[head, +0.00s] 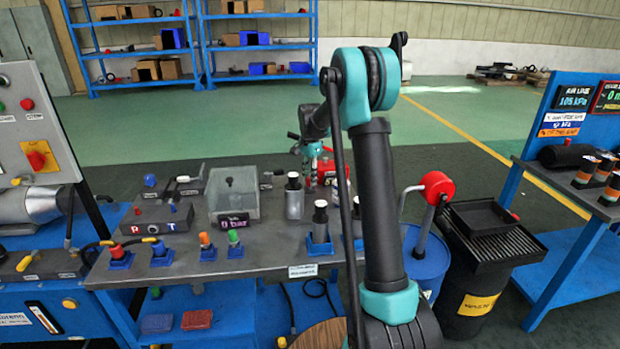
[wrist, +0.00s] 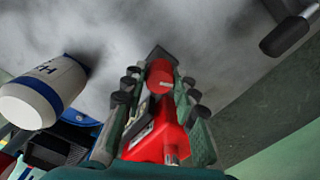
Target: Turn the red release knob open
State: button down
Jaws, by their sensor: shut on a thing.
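My gripper (wrist: 159,88) is shut on the red knob (wrist: 160,74), a short red cylinder between its fingertips in the wrist view. A larger red block-like body (wrist: 156,132) lies just below the knob in that view, between the fingers. In the head view my gripper (head: 312,150) is at the far edge of the grey bench, small and partly behind my arm. Some red (head: 327,168) shows beside it there. The head view does not show how far the knob is turned.
The grey bench (head: 265,262) bears a clear box (head: 234,195), metal cylinders (head: 294,198) and coloured plugs. A white-and-blue bottle (wrist: 45,92) lies left of my gripper in the wrist view.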

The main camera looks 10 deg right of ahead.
dwell(0.3)
jog(key=c, duration=1.2)
grip_release()
notch_tip(320, 180, up, 12)
